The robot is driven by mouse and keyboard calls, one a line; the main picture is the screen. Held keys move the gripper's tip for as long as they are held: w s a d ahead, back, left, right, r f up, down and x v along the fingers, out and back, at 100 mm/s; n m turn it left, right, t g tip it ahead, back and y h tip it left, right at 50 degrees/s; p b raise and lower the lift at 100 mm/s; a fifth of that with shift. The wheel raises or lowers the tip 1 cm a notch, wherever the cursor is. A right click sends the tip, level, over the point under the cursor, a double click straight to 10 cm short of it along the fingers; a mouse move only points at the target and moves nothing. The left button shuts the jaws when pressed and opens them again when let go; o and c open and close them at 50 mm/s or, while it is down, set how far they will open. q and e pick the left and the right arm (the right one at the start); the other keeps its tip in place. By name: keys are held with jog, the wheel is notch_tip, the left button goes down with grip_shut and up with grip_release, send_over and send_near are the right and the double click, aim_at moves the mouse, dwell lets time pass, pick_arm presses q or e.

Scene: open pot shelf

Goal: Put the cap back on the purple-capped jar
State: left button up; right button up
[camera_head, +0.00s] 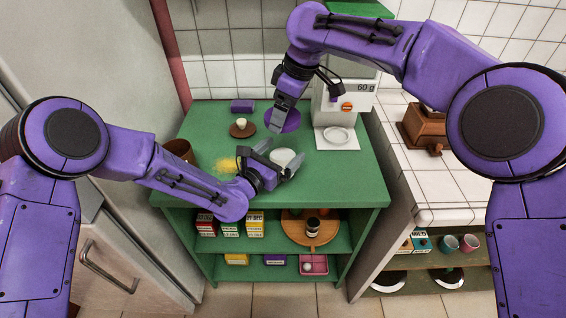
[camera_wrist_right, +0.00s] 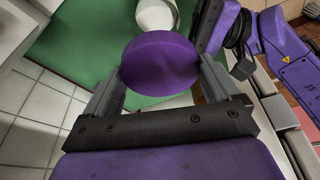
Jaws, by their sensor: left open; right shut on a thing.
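The purple cap (camera_head: 284,122) is a wide round disc, held tilted above the green top (camera_head: 350,178) by my right gripper (camera_head: 279,107). In the right wrist view the cap (camera_wrist_right: 160,62) sits between the two fingers of that gripper (camera_wrist_right: 160,76), which is shut on it. A white jar (camera_head: 285,155) stands on the green top, below and apart from the cap. It also shows in the right wrist view (camera_wrist_right: 157,14), beyond the cap. My left gripper (camera_head: 277,160) is open at the jar, with its fingers near the jar's sides; contact is unclear.
A scale reading 60 g (camera_head: 347,102) stands at the back right. A brown saucer (camera_head: 243,130) with a small pale thing, a purple block (camera_head: 242,106), yellow powder (camera_head: 224,165) and a brown pot (camera_head: 180,150) are to the left. The front right of the top is clear.

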aim_at(286, 137)
pick_arm(q)
jog(key=shift+x, duration=1.3)
jog(key=c, duration=1.3)
jog(key=shift+c, duration=0.2)
pick_arm(e)
jog(key=shift+f, duration=2.55)
jog(key=shift+f, duration=0.85)
jog(key=shift+f, duration=0.15)
jog(key=shift+d+f, duration=0.1)
jog(key=shift+f, duration=0.2)
